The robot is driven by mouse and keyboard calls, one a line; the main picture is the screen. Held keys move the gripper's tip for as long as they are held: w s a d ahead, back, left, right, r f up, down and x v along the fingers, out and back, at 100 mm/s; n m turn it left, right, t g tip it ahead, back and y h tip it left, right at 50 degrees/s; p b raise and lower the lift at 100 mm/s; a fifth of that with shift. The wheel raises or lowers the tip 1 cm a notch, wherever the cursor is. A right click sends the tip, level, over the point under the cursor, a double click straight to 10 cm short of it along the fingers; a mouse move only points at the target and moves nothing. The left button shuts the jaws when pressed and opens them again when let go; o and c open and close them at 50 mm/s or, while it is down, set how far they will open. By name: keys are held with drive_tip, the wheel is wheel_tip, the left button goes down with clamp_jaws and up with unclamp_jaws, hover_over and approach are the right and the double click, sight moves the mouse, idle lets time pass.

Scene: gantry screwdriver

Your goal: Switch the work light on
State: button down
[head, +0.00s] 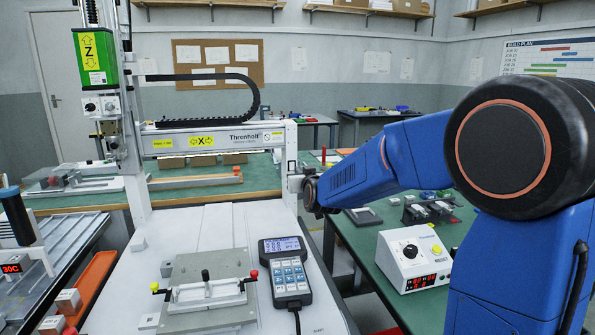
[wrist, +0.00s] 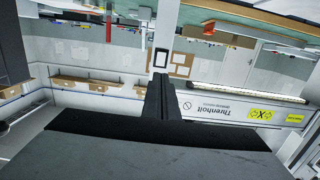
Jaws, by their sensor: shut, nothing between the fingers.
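My gripper (wrist: 161,80) is shut and empty in the wrist view, its dark fingers pointing at a small white plate with a black-framed rectangle (wrist: 160,57). This looks like a switch, but I cannot read its state or tell whether the fingers touch it. In the head view my blue arm reaches left to the right end of the gantry's X beam (head: 215,140).
The handheld controller (head: 285,270) lies on the white gantry bed beside a grey fixture plate (head: 205,265). A white control box with a dial (head: 410,260) stands on the green bench at right. The gantry's right upright (head: 291,150) stands close to my wrist.

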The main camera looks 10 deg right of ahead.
drive_tip(key=shift+s+r, duration=0.15)
drive_tip(key=shift+s, duration=1.2)
drive_tip(key=shift+s+r, duration=0.1)
drive_tip(key=shift+s, duration=1.25)
drive_tip(key=s+d+f+g, duration=0.2)
drive_tip(key=s+f+g, duration=0.2)
drive_tip(key=s, duration=1.1)
drive_tip(key=s+d+f+g, duration=0.2)
drive_tip(key=s+f+g, duration=0.2)
drive_tip(key=s, duration=1.2)
drive_tip(key=s+d+f+g, duration=0.2)
drive_tip(key=s+f+g, duration=0.2)
drive_tip(key=s, duration=1.2)
wheel_tip(320, 180, down, 3)
drive_tip(key=shift+f, duration=0.2)
drive_tip(key=shift+d, duration=0.1)
